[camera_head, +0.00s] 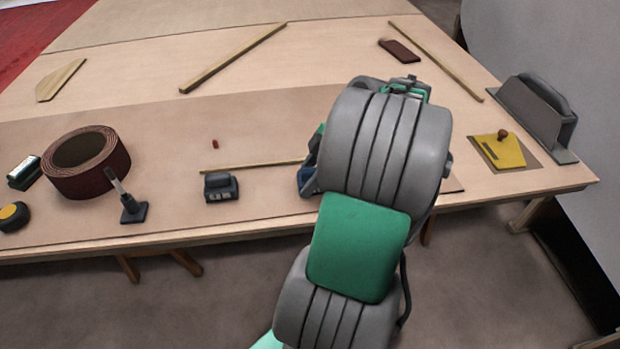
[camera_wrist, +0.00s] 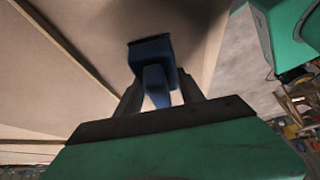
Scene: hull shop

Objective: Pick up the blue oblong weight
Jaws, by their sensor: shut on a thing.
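The blue oblong weight (camera_wrist: 151,51) is between the two fingers of my gripper (camera_wrist: 160,88) in the wrist view. The gripper is shut on it, and a narrower blue part of it runs down between the fingers. In the head view a bit of blue, likely the same weight (camera_head: 305,178), shows at the left edge of my wrist, over the front part of the table. My arm hides the fingers there. I cannot tell whether the weight touches the table.
The wooden table (camera_head: 330,70) holds a dark grey block (camera_head: 220,187), a brown coiled roll (camera_head: 118,165), a brush-like tool (camera_head: 131,208) and thin wooden strips (camera_head: 235,57). A yellow scraper (camera_head: 507,153) and a grey holder (camera_head: 535,115) are at the right. The table's middle back is mostly clear.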

